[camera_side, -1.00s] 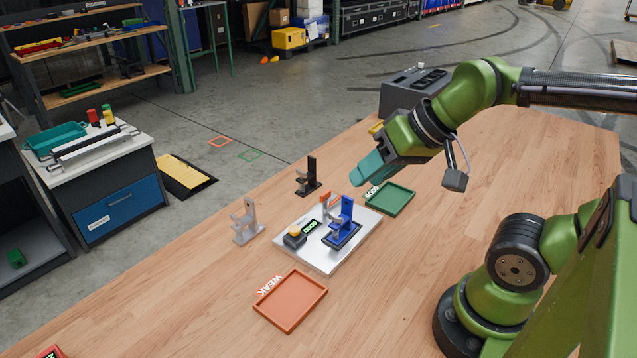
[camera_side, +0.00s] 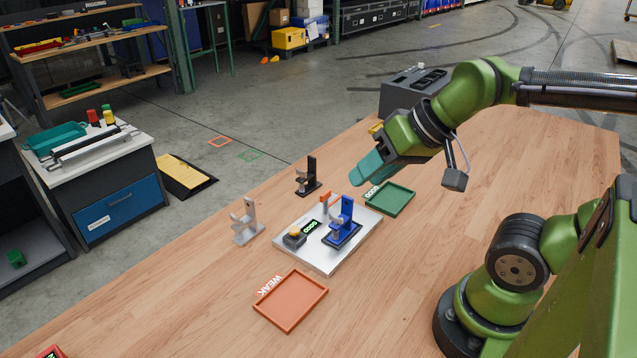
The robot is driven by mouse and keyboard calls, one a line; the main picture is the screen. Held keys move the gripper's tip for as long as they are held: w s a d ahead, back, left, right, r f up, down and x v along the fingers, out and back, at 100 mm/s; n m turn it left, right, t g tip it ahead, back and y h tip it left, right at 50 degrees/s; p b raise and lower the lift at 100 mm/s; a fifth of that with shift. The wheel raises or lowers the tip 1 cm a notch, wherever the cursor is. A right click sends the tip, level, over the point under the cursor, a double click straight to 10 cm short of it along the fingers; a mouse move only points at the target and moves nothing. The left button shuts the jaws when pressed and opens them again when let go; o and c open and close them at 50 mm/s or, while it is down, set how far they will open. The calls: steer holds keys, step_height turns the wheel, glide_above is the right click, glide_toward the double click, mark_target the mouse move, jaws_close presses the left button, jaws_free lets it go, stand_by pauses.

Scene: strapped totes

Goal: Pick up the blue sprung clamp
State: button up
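The blue sprung clamp (camera_side: 345,216) stands upright on a dark pad on the white test plate (camera_side: 318,262). The plate also carries a small green-lit display (camera_side: 310,227), a dark box with a yellow button (camera_side: 294,238) and an orange-tipped part (camera_side: 326,200) behind the clamp. My gripper (camera_side: 356,180), with teal fingers, hangs above and just behind-right of the clamp, apart from it. The fingers overlap from this side, so I cannot tell whether they are open or shut. Nothing shows held in them.
A grey clamp (camera_side: 245,222) and a black clamp (camera_side: 308,178) stand left of and behind the plate. An orange tray (camera_side: 290,325) marked WEAK lies in front; a green tray (camera_side: 402,190) marked GOOD lies behind-right. A grey box (camera_side: 402,92) stands at the far edge.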

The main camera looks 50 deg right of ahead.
steer(key=shift+f, duration=0.1)
steer(key=n+g+h, duration=0.2)
steer(key=n+g, duration=0.2)
steer(key=g, duration=0.2)
glide_toward(347, 197)
steer(key=f, duration=0.5)
steer(key=shift+w+a, duration=0.15)
steer(key=shift+w, duration=0.05)
steer(key=shift+t, duration=0.3)
steer(key=shift+w+d+f, duration=0.1)
steer(key=shift+w+f, duration=0.05)
steer(key=shift+f, duration=1.2)
steer(key=shift+w+d+f, duration=0.1)
steer(key=shift+f, duration=1.25)
jaws_close()
steer(key=shift+r, duration=0.1)
